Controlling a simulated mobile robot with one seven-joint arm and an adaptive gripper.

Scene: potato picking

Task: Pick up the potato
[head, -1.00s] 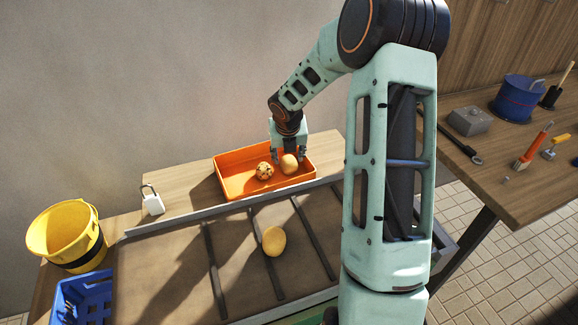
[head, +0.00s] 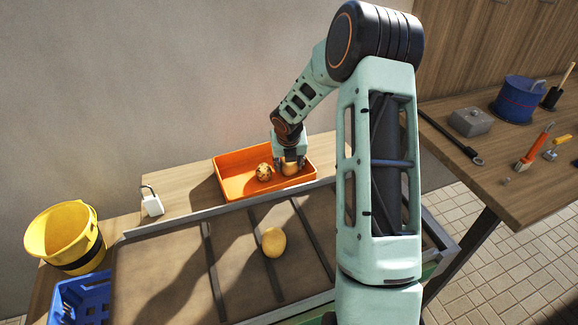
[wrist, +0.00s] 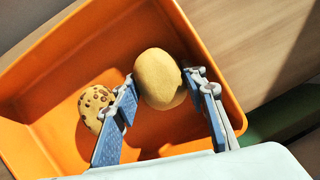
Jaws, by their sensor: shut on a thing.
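A plain yellow potato (head: 290,169) is in the orange tray (head: 236,193), partly hidden by my gripper in the head view. My gripper (head: 289,163) is down at the tray, with its fingers on either side of this potato. In the wrist view the potato (wrist: 160,78) sits between the fingertips, and my gripper (wrist: 162,84) is shut on it. A spotted potato (head: 264,172) lies to its left in the tray, apart from the fingers; it also shows in the wrist view (wrist: 95,106). Another plain potato (head: 273,242) lies on the brown slatted belt (head: 235,275).
A white padlock (head: 151,202) stands left of the tray. A yellow bucket (head: 66,236) and a blue crate (head: 82,298) are at the far left. A grey block (head: 470,122), a blue bucket (head: 518,97) and tools lie on the right-hand bench.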

